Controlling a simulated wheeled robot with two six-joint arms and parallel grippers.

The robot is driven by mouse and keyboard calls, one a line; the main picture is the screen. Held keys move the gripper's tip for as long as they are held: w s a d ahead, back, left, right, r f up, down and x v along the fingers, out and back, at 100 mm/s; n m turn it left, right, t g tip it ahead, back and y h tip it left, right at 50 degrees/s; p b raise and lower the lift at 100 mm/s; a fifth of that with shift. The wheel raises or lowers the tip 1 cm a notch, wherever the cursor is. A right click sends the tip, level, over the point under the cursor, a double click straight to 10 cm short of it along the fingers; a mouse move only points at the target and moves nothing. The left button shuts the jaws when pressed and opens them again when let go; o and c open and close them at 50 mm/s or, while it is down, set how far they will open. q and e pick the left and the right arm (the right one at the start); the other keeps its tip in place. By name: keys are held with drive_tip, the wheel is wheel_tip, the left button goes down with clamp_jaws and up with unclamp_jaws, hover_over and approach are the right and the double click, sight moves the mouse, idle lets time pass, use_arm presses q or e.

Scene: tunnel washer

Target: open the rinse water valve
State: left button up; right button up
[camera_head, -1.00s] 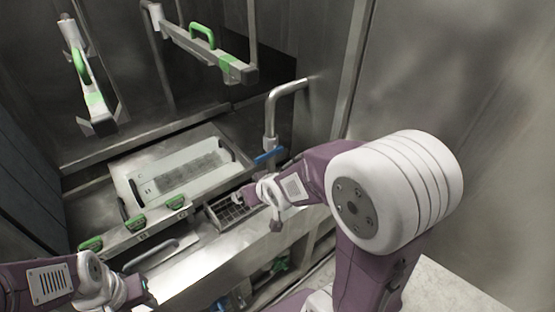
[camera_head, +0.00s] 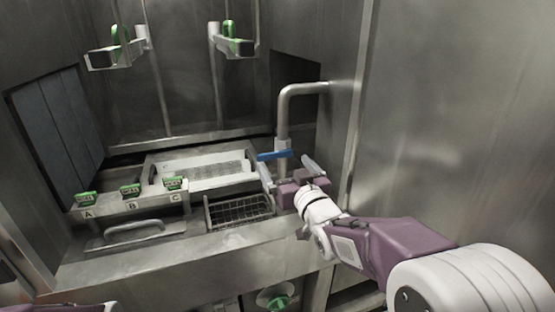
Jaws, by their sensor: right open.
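A blue lever handle (camera_head: 275,155) sits on a bent steel pipe (camera_head: 283,115) at the back right of the washer, and it points left, roughly level. I take it for the rinse water valve; no label on it is readable. My right gripper (camera_head: 289,168) is open and empty just below and in front of the lever, its two fingers spread either side of the pipe's foot. I cannot tell whether a finger touches the lever. My left gripper is out of view; only a sliver of purple arm shows at the bottom left edge.
A wire basket (camera_head: 238,210) sits in the counter left of my right gripper. Two green-handled arms (camera_head: 236,42) hang above. A green knob (camera_head: 276,299) is below the counter front. A steel wall closes the right side.

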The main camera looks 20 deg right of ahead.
sight(275, 153)
drive_tip(key=w, duration=0.7)
drive_tip(key=shift+a+f+p, duration=0.15)
drive_tip(key=shift+a+p, duration=0.1)
drive_tip(key=shift+p, duration=0.1)
use_arm(q)
drive_tip(key=shift+r, duration=0.4)
use_arm(e)
drive_tip(key=shift+w+d, duration=0.1)
drive_tip(key=shift+w, duration=0.1)
use_arm(q)
drive_tip(key=shift+w, duration=0.1)
